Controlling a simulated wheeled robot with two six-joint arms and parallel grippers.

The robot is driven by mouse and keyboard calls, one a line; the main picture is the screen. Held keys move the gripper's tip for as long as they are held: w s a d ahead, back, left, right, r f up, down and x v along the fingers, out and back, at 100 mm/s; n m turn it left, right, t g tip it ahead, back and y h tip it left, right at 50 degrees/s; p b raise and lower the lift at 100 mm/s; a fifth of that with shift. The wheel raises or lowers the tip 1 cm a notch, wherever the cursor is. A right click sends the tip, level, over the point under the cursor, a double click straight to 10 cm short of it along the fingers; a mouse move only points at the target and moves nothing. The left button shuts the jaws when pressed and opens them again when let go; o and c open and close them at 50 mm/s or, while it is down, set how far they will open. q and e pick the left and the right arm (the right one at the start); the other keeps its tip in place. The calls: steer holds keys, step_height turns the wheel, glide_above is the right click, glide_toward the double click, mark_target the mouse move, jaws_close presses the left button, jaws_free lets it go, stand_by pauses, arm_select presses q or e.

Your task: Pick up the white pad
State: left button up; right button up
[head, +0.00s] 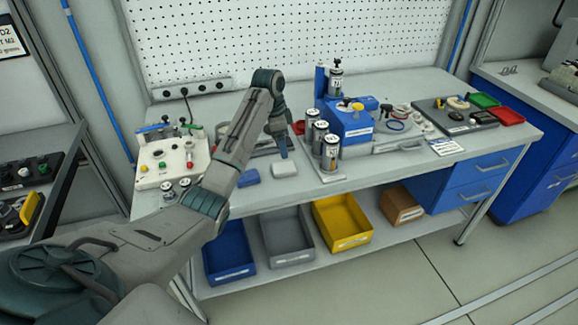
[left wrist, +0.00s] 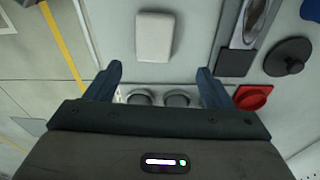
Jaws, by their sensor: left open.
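The white pad (head: 284,170) lies on the workbench near its front edge, right of a blue pad (head: 249,178). In the left wrist view, the white pad (left wrist: 154,37) lies ahead of my fingertips, near the middle, and is fully visible. My left gripper (head: 283,152) points down, just behind or above the white pad in the head view. In the left wrist view, my left gripper (left wrist: 160,74) is open, with its two fingers apart and no pad between them. My right gripper is in neither view.
A white control box (head: 172,160) stands left. Blue, grey and yellow bins (head: 342,222) sit on the lower shelf. Bench surface right of the canisters' front is clear.

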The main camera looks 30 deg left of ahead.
mark_target(284, 167)
arm_select(q)
steer(key=shift+s+d+f, duration=0.1)
steer(key=shift+s+f, duration=0.15)
steer(key=shift+f, duration=0.4)
steer(key=shift+s+d+f+p, duration=0.1)
steer(key=shift+s+f+p, duration=0.2)
steer(key=shift+f, duration=0.35)
steer(key=shift+w+f, duration=0.15)
steer(key=shift+f, duration=0.15)
steer(key=f, duration=0.1)
steer(key=f+p, duration=0.2)
steer(key=shift+w+d+f, duration=0.1)
steer(key=shift+d+f, duration=0.15)
steer(key=shift+f, duration=0.9)
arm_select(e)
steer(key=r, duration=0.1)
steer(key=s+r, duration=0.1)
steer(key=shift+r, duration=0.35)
arm_select(q)
steer(key=shift+w, duration=0.1)
steer(key=shift+c, duration=0.5)
steer(key=c, duration=0.9)
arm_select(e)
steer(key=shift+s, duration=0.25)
